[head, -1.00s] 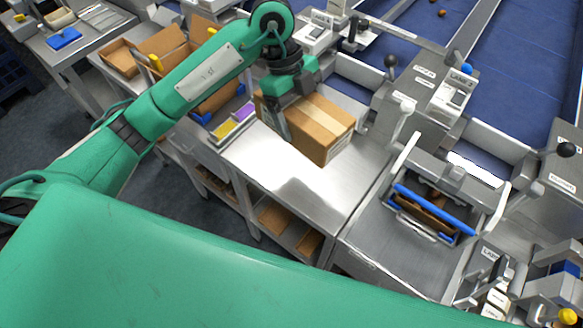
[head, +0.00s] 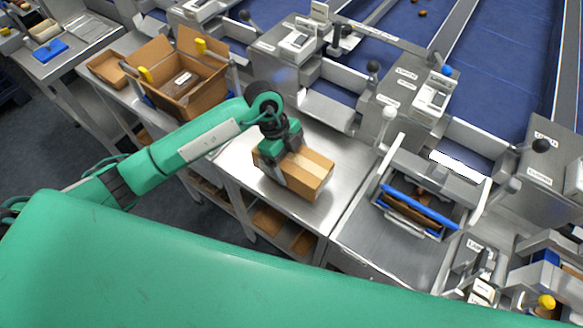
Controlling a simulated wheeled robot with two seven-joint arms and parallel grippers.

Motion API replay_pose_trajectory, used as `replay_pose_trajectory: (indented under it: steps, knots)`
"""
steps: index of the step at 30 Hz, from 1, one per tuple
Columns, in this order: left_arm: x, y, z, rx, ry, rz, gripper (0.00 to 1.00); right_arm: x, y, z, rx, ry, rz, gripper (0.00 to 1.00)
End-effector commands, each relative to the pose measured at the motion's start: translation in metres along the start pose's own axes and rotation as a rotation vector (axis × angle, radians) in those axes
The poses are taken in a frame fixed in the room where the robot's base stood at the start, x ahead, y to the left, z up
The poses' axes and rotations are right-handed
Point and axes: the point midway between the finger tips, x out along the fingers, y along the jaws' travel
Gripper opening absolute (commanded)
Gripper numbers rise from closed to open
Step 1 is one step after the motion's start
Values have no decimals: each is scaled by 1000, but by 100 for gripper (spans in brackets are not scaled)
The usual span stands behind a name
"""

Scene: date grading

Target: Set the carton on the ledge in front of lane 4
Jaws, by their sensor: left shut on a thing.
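The carton (head: 312,172) is a closed brown cardboard box with a paler tape strip along its top. My left gripper (head: 282,172) is shut on its left end, with a grey finger down its near side. The carton is over the steel ledge (head: 345,150) left of the lever-framed station, close to the ledge's front edge. I cannot tell whether its underside touches the steel. The lane signs on the grey housings (head: 405,92) are too small to read surely, so I cannot tell which is lane 4. My right gripper is not in view.
A station (head: 350,232) with a lever frame and a blue bar (head: 420,207) stands right of the ledge. An open cardboard box (head: 190,95) is at the left. Blue conveyor lanes (head: 490,100) run behind. The steel behind and right of the carton is bare.

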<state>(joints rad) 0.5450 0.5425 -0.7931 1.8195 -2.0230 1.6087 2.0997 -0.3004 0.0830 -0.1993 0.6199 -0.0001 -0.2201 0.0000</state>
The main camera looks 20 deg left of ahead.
Motion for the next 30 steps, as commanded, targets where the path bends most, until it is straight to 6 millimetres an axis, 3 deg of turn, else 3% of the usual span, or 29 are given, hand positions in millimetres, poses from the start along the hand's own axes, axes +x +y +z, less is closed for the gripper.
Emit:
replay_pose_trajectory:
  steps: [5, 12, 22, 23, 24, 25, 30]
  knots:
    - [10, 0, 4, -1, 0, 0, 40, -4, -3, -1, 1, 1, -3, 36]
    - [39, 0, 16, -1, 1, 0, 40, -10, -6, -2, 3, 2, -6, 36]
    - [43, 0, 17, 1, 1, -2, 40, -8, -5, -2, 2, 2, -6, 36]
    - [43, 0, 18, 0, 0, 0, 87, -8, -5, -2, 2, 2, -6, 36]
    - [43, 0, 18, 0, 0, 0, 95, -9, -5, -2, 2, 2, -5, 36]
    - [43, 0, 18, 0, 0, 0, 100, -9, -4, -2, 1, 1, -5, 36]
    - [43, 0, 18, 0, 0, 0, 100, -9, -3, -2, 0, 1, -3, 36]
